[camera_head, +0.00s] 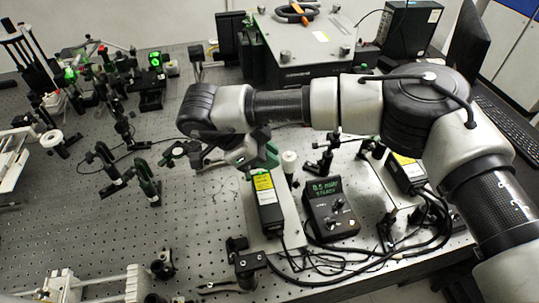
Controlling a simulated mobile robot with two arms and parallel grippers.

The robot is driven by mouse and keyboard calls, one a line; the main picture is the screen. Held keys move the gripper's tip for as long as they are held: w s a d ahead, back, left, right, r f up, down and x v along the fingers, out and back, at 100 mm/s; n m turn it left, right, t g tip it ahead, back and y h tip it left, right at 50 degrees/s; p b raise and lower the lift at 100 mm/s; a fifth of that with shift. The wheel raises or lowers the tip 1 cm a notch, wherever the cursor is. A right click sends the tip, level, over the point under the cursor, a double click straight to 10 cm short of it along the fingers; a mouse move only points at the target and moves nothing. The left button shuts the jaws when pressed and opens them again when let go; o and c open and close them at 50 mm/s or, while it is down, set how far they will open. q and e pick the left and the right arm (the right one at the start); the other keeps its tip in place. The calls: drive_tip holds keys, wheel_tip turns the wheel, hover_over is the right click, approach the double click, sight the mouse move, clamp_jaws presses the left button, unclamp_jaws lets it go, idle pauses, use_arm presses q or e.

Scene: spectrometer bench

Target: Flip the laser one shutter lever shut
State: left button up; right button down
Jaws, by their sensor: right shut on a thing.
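A black laser box with a yellow label (264,188) lies on a light plate at the centre of the bench. A second black laser with a yellow label (409,168) lies further right, partly behind my arm. I cannot read which one is laser one. My right gripper (258,160) reaches in from the right and is at the far end of the centre laser, pointing down. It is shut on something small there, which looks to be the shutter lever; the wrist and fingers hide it. My left gripper is not in view.
A power meter (331,213) with a green display stands right of the centre laser, with black cables (345,265) looping in front. A white-capped post (290,161) stands close to the gripper. Optic mounts (145,183) stand left. Bare perforated bench (200,225) lies left of the laser.

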idle(0.3)
drive_tip(key=c, duration=1.4)
unclamp_jaws()
drive_tip(key=shift+a, duration=0.1)
drive_tip(key=b+v, duration=0.1)
drive_tip(key=v, duration=0.9)
drive_tip(key=shift+s+a+r+b, duration=0.1)
drive_tip(key=shift+a+r+b, duration=0.1)
drive_tip(key=shift+r+b, duration=0.15)
